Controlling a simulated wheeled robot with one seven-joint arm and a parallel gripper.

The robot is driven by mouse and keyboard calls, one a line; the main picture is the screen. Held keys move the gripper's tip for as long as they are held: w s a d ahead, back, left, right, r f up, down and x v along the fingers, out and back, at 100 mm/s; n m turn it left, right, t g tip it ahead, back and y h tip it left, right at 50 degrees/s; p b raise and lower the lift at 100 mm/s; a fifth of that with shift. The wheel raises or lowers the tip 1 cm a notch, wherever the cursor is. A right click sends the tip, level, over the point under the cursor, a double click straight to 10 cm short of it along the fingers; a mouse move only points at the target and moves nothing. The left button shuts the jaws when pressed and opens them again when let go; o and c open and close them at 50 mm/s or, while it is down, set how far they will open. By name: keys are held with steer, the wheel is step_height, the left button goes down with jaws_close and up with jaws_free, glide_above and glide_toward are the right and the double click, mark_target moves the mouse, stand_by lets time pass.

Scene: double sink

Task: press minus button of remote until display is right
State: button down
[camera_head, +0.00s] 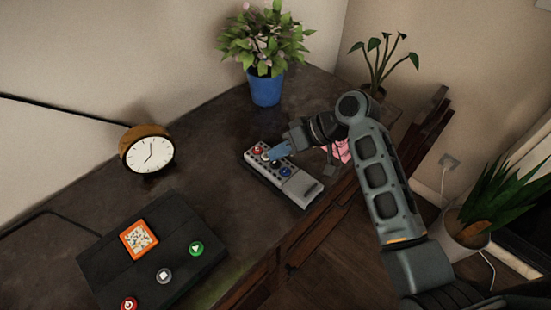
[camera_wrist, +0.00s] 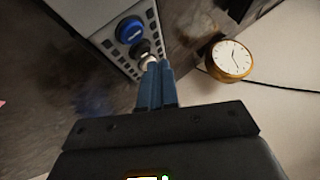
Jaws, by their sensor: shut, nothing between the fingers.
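The grey remote (camera_head: 302,188) lies on the dark wooden tabletop. It has a red button (camera_head: 257,149) at its far end, a blue button (camera_head: 285,172) nearer its middle, and dark and pale buttons between. The remote also shows in the wrist view (camera_wrist: 92,12), with the blue button (camera_wrist: 130,30), a black button (camera_wrist: 139,47) and a pale button partly hidden by my fingertips. My gripper (camera_head: 273,156) is shut and empty, its blue fingers over the remote's button end. The fingertips (camera_wrist: 157,66) are at or just above the pale button; contact is unclear. Button signs are unreadable.
A round clock (camera_head: 149,154) stands left of the remote. A dark box (camera_head: 183,269) with an orange-framed patterned panel (camera_head: 139,238) and coloured buttons lies at front left. A blue flowerpot (camera_head: 265,90) stands behind the remote. The tabletop's front edge is close to the remote.

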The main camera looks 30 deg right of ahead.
stand_by(0.3)
step_height(320, 180, up, 5)
steer(key=p, duration=0.4)
steer(key=shift+r+p, duration=0.1)
steer(key=shift+p, duration=0.25)
stand_by(0.5)
